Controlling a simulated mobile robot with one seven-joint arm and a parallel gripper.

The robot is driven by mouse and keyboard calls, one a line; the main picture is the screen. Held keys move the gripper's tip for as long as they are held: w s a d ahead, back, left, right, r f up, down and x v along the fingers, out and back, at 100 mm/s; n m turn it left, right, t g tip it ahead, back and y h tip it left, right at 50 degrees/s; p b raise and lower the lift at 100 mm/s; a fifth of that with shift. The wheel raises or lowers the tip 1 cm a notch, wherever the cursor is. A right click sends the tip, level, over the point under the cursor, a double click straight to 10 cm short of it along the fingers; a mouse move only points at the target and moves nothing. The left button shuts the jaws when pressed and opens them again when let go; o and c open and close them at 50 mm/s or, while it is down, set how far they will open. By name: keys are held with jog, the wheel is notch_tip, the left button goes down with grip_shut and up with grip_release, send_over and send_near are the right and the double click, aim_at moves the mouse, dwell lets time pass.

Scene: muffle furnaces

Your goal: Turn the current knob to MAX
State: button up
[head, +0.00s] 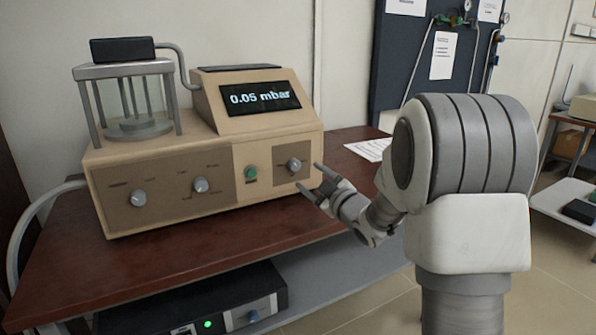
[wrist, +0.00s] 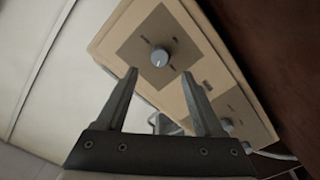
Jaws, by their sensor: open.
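The beige instrument (head: 215,180) stands on the table, and its display reads 0.05 mbar. A round grey knob (head: 294,165) sits on a brown panel at the right end of its front face. It also shows in the wrist view (wrist: 159,57), with small labels around it too blurred to read, so I cannot tell which one is MAX. My gripper (head: 309,178) is open and empty, a little in front of this knob. In the wrist view the knob lies just beyond and between my two fingertips (wrist: 160,72), apparently apart from them.
Two more grey knobs (head: 138,198) (head: 201,185) and a green button (head: 251,172) are on the same front. A glass chamber (head: 130,100) stands on the left top. A black box (head: 200,305) sits below the dark red tabletop (head: 150,268). Paper (head: 367,150) lies on the right.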

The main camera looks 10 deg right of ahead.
aim_at(296, 166)
jog(key=x, duration=0.7)
jog(key=shift+w+b, duration=0.25)
jog(key=shift+b, duration=0.15)
grip_shut()
